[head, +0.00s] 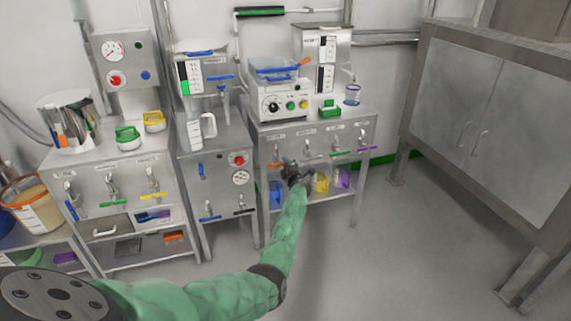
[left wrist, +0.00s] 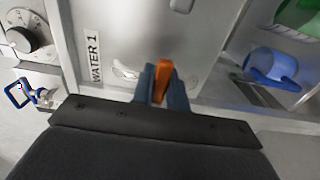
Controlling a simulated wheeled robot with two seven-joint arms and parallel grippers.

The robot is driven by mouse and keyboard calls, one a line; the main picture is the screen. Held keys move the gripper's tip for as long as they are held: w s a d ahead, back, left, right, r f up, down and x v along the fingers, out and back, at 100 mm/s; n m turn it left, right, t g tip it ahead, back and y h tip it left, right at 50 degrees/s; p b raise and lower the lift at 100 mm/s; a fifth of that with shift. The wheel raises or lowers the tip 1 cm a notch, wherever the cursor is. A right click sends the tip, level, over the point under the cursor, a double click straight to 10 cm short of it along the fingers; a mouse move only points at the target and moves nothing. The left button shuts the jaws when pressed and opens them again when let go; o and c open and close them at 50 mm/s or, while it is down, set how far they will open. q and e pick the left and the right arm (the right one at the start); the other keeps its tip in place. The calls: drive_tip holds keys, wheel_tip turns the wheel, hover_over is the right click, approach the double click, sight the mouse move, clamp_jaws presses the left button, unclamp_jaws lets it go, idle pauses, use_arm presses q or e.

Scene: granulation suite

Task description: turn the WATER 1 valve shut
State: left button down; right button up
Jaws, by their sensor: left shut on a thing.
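The WATER 1 label (left wrist: 93,57) is on a steel panel in the left wrist view. Beside it is a silvery valve body (left wrist: 124,71) with an orange lever handle (left wrist: 163,76). My left gripper (left wrist: 161,92) is shut on the orange handle, one dark finger on each side of it. My right gripper is not in view.
More taps with green (head: 314,156) and purple (head: 367,149) handles are to the right on the same bench front. A blue jug (left wrist: 272,65) and a yellow one (head: 321,182) stand on the shelf below. The floor to the right is clear, up to a large steel cabinet (head: 455,100).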

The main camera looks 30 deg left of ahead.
use_arm(q)
drive_tip(key=shift+d+f, duration=0.1)
drive_tip(key=c, duration=1.4)
unclamp_jaws()
drive_tip(key=shift+w, duration=0.1)
